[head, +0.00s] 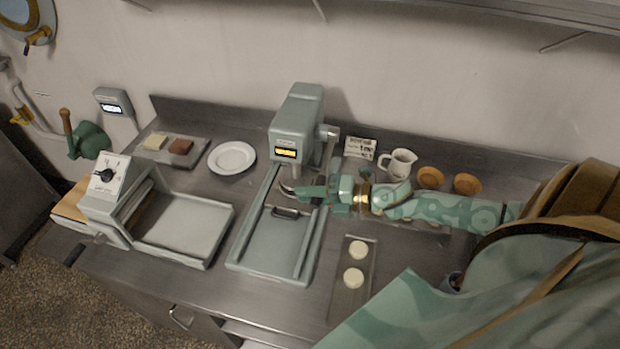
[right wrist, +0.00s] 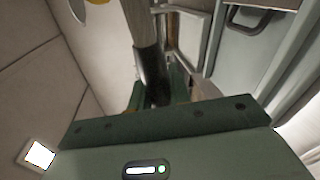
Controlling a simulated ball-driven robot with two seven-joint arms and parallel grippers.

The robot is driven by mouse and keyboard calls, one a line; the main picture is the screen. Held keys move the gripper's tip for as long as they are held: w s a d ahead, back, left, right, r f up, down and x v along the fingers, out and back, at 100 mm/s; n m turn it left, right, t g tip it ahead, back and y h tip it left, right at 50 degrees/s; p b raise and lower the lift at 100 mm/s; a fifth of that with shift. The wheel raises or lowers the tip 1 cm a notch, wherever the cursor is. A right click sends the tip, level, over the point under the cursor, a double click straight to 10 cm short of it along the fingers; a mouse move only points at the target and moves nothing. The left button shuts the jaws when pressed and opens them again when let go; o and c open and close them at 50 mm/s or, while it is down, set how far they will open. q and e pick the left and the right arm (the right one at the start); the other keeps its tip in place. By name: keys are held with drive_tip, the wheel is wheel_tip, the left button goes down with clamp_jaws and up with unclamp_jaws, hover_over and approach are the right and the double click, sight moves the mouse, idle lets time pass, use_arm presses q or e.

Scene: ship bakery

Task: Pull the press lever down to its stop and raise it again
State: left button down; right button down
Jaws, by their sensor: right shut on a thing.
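The grey-green press (head: 298,125) stands at the back middle of the steel counter, with a small lit display on its front. Its lever (head: 328,158) runs down from a pale hub on the press's right side to my right gripper (head: 318,190), so its end is low. My right gripper is shut on the lever's dark grip (right wrist: 152,75), which the right wrist view shows at the end of a pale bar between the fingers. In the head view the gripper hides the grip. The press tray (head: 272,250) extends forward below. My left gripper is not in view.
A pale tray machine (head: 185,225) stands left of the press, with a white plate (head: 232,158) behind it. A narrow tray (head: 345,300) with two pale discs lies in front.

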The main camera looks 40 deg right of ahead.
drive_tip(key=shift+s+f, duration=0.3)
drive_tip(key=shift+f, duration=0.35)
drive_tip(key=c, duration=1.4)
unclamp_jaws()
drive_tip(key=shift+o, duration=0.4)
drive_tip(key=shift+w, duration=0.25)
drive_tip(key=shift+r, duration=0.1)
drive_tip(key=shift+r, duration=0.15)
drive_tip(key=shift+d, duration=0.1)
drive_tip(key=v, duration=1.6)
drive_tip(key=shift+p, duration=0.45)
drive_tip(key=shift+s+r, duration=0.1)
